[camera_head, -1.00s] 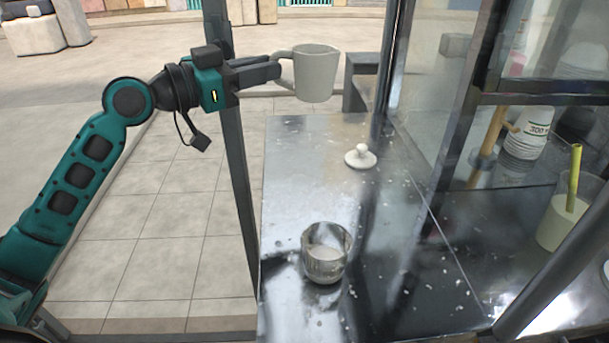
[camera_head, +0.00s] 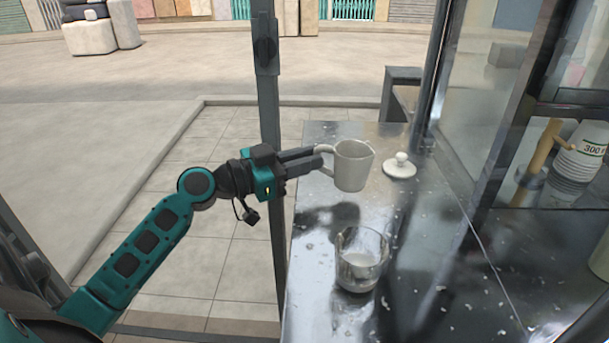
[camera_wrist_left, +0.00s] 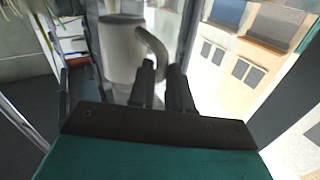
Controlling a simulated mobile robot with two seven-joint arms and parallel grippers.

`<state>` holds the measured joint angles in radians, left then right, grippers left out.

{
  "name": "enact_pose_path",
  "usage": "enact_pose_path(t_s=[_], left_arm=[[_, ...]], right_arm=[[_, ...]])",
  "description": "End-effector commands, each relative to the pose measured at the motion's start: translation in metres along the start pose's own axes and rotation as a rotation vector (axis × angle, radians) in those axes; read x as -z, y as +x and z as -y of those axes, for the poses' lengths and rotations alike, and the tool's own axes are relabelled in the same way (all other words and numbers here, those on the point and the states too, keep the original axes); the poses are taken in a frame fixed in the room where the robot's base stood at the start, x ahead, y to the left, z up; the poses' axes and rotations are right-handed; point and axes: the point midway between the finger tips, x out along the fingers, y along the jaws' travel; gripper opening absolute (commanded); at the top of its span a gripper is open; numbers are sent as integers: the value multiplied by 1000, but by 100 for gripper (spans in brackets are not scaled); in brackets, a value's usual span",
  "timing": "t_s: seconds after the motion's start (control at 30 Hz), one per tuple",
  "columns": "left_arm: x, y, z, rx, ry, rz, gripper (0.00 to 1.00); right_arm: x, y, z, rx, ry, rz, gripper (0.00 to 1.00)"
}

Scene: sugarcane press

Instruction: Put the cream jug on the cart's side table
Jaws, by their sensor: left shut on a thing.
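The cream jug (camera_head: 354,167) is a pale grey-white jug with a handle on its left side. My left gripper (camera_head: 318,156) is shut on the jug's handle and holds it upright. The jug appears over the metal side table (camera_head: 330,262); whether its base touches the surface is hard to tell, but a dark shadow lies apart from it to the lower left. In the left wrist view the jug (camera_wrist_left: 119,45) is beyond my fingers (camera_wrist_left: 163,84), with its handle at them. My right gripper is not in view.
A white knobbed lid (camera_head: 400,166) lies right of the jug. A dark post (camera_head: 270,140) stands behind my left arm. Stacked cups (camera_head: 580,165) are behind glass at right.

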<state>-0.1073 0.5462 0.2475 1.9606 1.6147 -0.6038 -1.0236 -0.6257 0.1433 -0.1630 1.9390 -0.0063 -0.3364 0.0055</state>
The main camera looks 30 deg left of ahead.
Motion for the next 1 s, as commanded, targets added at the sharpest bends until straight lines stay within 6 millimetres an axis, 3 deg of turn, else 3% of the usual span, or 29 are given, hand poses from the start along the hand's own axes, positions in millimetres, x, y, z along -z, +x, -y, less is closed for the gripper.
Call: enact_pose_path(t_s=[0.1,0.2,0.63,0.67,0.9,1.0], left_arm=[[-20,0,-2,1,-7,-1,0],[-28,0,-3,1,-3,-1,0],[-33,0,-3,0,0,-1,0],[-32,0,-3,-1,0,1,21],[-32,0,-3,-1,-1,1,44],[-32,0,-3,-1,-1,1,44]], right_arm=[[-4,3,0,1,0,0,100],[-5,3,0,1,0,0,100],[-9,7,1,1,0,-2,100],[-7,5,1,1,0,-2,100],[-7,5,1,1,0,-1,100],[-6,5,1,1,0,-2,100]])
